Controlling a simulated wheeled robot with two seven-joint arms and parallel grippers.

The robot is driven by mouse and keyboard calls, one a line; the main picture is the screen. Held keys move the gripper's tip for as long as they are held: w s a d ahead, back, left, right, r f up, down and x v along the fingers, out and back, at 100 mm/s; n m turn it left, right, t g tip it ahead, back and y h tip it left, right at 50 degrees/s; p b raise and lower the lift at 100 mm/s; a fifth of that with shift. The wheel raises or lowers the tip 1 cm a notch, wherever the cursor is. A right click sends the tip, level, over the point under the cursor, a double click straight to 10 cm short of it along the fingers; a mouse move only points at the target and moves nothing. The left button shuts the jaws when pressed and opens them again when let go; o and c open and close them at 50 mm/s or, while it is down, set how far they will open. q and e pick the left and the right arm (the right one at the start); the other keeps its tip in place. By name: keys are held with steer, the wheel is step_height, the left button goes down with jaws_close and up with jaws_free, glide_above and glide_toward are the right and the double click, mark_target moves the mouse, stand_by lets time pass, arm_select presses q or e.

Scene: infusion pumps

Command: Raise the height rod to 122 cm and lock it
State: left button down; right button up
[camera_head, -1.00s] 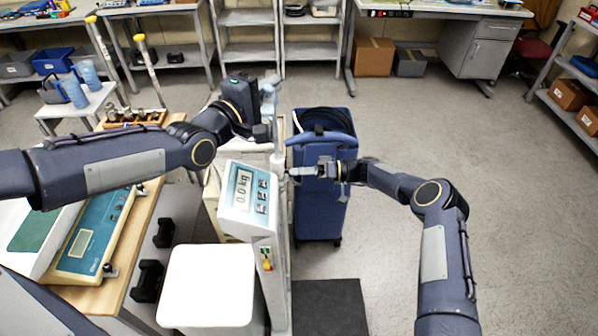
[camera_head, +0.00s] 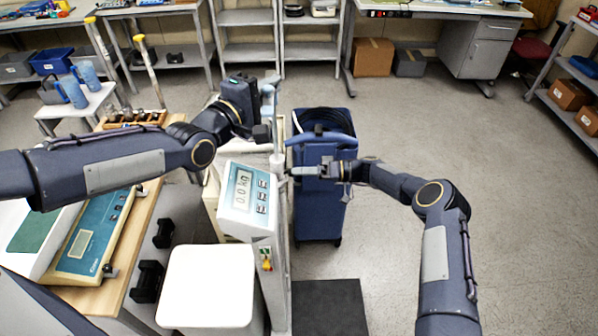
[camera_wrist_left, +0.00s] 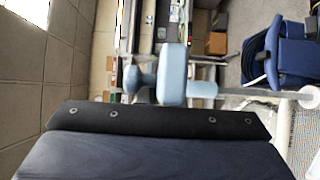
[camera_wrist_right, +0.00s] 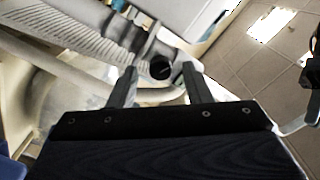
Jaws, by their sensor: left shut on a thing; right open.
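The height rod (camera_head: 277,135) stands upright behind the scale's display head (camera_head: 244,195), which reads 0.0 kg. My left gripper (camera_head: 268,112) is shut at the rod's upper end, on the pale blue-grey headpiece. The headpiece (camera_wrist_left: 172,84) shows in the left wrist view, with the thin rod running off to the right; the fingertips are hidden there. My right gripper (camera_head: 297,171) is beside the rod, lower down. In the right wrist view its two fingers (camera_wrist_right: 161,88) are apart, with a dark round knob (camera_wrist_right: 160,68) between or just beyond them. Contact cannot be told. No rod marking is readable.
A blue wheeled cart (camera_head: 320,190) stands close to the right of the rod. A white seat-like block (camera_head: 207,285) and a dark mat (camera_head: 328,307) are in front. A bench with another scale (camera_head: 85,240) is at left. Open floor lies to the right.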

steer(key=d, duration=1.1)
steer(key=shift+d, duration=0.15)
step_height(320, 180, up, 5)
steer(key=a+n+h, duration=0.1)
steer(key=n+h, duration=0.3)
steer(key=n, duration=0.6)
steer(key=x, duration=1.1)
steer(key=shift+a+f+h, duration=0.15)
steer(key=shift+a+h, duration=0.1)
steer(key=shift+h, duration=0.05)
steer(key=shift+c, duration=0.2)
jaws_close()
